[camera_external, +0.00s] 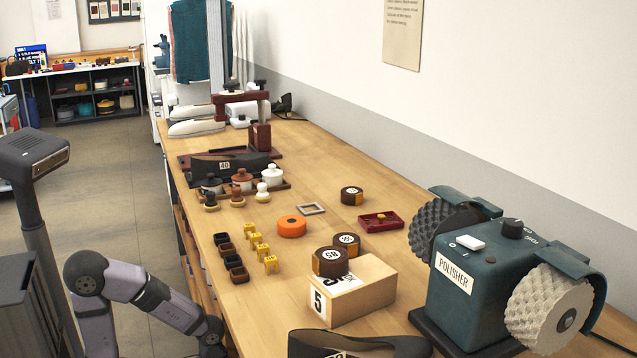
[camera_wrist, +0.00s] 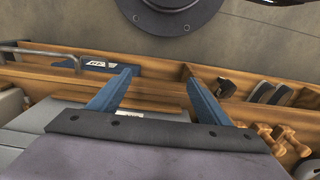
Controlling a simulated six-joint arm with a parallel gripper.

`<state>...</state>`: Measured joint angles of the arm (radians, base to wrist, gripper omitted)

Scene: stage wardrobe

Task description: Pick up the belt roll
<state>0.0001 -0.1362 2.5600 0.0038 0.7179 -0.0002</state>
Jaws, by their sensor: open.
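Rolled brown belts with white round number labels stand on the bench in the external view. A third belt roll (camera_external: 352,196) lies alone farther back. I cannot tell which one is meant. My gripper (camera_wrist: 160,76) shows in the wrist view with two blue fingers spread apart and nothing between them. No belt roll shows there. In the external view my gripper is not visible.
The wooden block (camera_external: 358,298) and the green polisher (camera_external: 470,262) crowd the front right. An orange disc (camera_external: 292,226), a red tray (camera_external: 381,222) and a grey frame (camera_external: 310,209) lie nearby. The wrist view shows a wooden shelf compartment (camera_wrist: 150,90) holding tools.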

